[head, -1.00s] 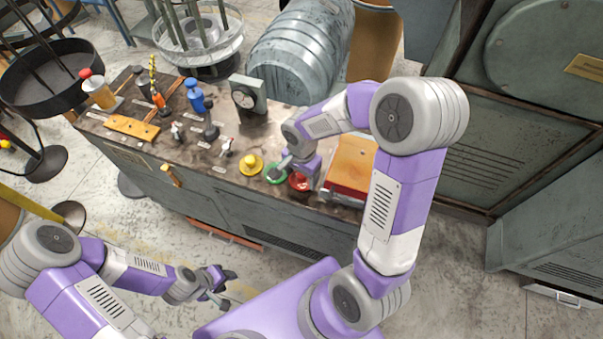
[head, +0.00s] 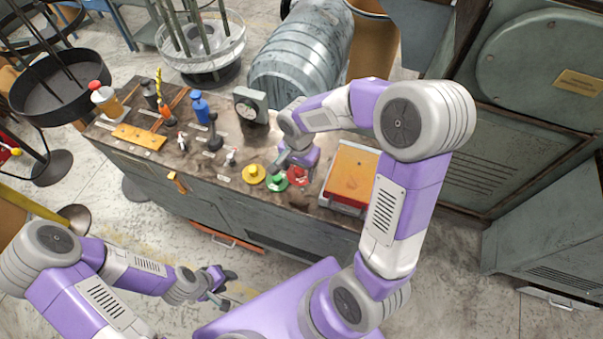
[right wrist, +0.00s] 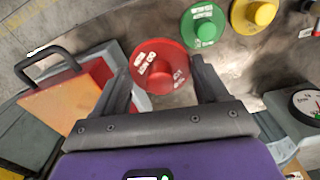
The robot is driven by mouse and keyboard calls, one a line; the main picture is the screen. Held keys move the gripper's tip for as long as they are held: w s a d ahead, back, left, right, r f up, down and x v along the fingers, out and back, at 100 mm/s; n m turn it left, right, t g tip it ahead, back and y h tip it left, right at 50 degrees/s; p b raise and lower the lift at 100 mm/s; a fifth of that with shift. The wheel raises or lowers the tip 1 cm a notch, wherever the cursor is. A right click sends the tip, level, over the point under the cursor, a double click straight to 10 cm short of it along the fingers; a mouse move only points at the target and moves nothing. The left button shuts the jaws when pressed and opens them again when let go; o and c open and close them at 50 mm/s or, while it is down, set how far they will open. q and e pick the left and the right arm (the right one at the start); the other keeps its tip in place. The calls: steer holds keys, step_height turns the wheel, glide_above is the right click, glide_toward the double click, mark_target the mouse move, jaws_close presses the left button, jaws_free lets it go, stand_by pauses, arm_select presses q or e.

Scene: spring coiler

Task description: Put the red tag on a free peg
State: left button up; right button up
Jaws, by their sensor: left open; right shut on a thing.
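The red tag (head: 298,177) is a round disc with a raised middle and white lettering. It also shows in the right wrist view (right wrist: 163,62), between the two dark fingers. My right gripper (right wrist: 160,72) is shut on it, and the tag appears lifted slightly above the bench beside the green tag. In the head view my right gripper (head: 293,168) partly hides it. My left gripper (head: 219,286) is open and empty, low in front of the bench. I cannot clearly make out which bench parts are pegs.
The green tag (head: 277,179) and yellow tag (head: 253,174) lie left of the red one. An orange-topped red box (head: 351,174) stands close on the right. A dial gauge (head: 250,105), a blue bottle (head: 199,106) and small levers stand farther left and back on the bench.

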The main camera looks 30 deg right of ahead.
mark_target(302, 190)
steer(key=r, duration=0.1)
steer(key=r+n, duration=0.1)
steer(key=w+r, duration=0.1)
steer(key=shift+a+r+n, duration=0.1)
steer(key=shift+a+n, duration=0.3)
steer(key=shift+w+a+f+n+b, duration=0.35)
steer(key=shift+w+f+n, duration=0.15)
steer(key=shift+n, duration=0.6)
steer(key=m, duration=0.1)
steer(key=s+d+f+m, duration=0.1)
steer(key=shift+s+m, duration=0.25)
steer(key=shift+m, duration=0.15)
arm_select(q)
step_height(302, 190, down, 4)
steer(key=b, duration=0.5)
steer(key=shift+f, duration=0.15)
arm_select(e)
steer(key=f+m, duration=0.1)
steer(key=f, duration=0.2)
steer(key=s+f, duration=0.1)
steer(key=f, duration=0.1)
steer(key=f+m, duration=0.1)
steer(key=f, duration=0.2)
steer(key=shift+s+d+f+m, duration=0.15)
steer(key=shift+d+f+m, duration=0.15)
steer(key=shift+d, duration=0.1)
steer(key=o, duration=1.1)
